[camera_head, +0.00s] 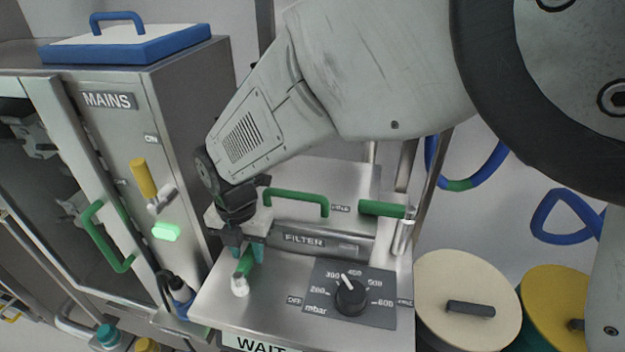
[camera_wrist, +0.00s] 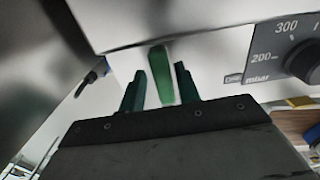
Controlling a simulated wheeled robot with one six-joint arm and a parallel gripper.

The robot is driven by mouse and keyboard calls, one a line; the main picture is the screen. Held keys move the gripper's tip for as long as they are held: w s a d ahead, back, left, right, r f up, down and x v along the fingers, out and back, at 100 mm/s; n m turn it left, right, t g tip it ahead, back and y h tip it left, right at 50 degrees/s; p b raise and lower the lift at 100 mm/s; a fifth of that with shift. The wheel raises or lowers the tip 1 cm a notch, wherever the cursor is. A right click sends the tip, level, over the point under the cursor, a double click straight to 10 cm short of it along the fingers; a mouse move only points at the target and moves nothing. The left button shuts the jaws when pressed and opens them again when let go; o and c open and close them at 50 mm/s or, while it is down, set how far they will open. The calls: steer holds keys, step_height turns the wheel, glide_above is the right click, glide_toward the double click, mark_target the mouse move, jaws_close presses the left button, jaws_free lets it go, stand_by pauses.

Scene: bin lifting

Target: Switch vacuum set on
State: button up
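The vacuum set is a steel unit (camera_head: 215,300) with a FILTER label, a black mbar dial (camera_head: 350,298) and a display reading WAIT (camera_head: 262,344). A short green-handled lever (camera_head: 244,264) with a whitish pivot stands on its top, left of the dial. A small label that seems to read OFF (camera_head: 294,300) lies between lever and dial. My gripper (camera_head: 246,254) is over the lever, its teal fingers on either side of the green handle. In the wrist view the handle (camera_wrist: 161,78) lies between the two fingertips (camera_wrist: 160,88), with narrow gaps visible.
A MAINS cabinet (camera_head: 190,100) stands left, with a yellow lever (camera_head: 143,178) and a lit green lamp (camera_head: 166,232). A green handle (camera_head: 297,198) and a green-gripped lever (camera_head: 383,209) are behind my gripper. Round cream (camera_head: 440,285) and yellow (camera_head: 548,285) lids are at right.

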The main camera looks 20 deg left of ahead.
mark_target(247, 252)
steer(key=shift+o, duration=0.3)
steer(key=shift+r, duration=0.1)
step_height(247, 252, up, 8)
steer(key=shift+f, duration=0.2)
stand_by(0.4)
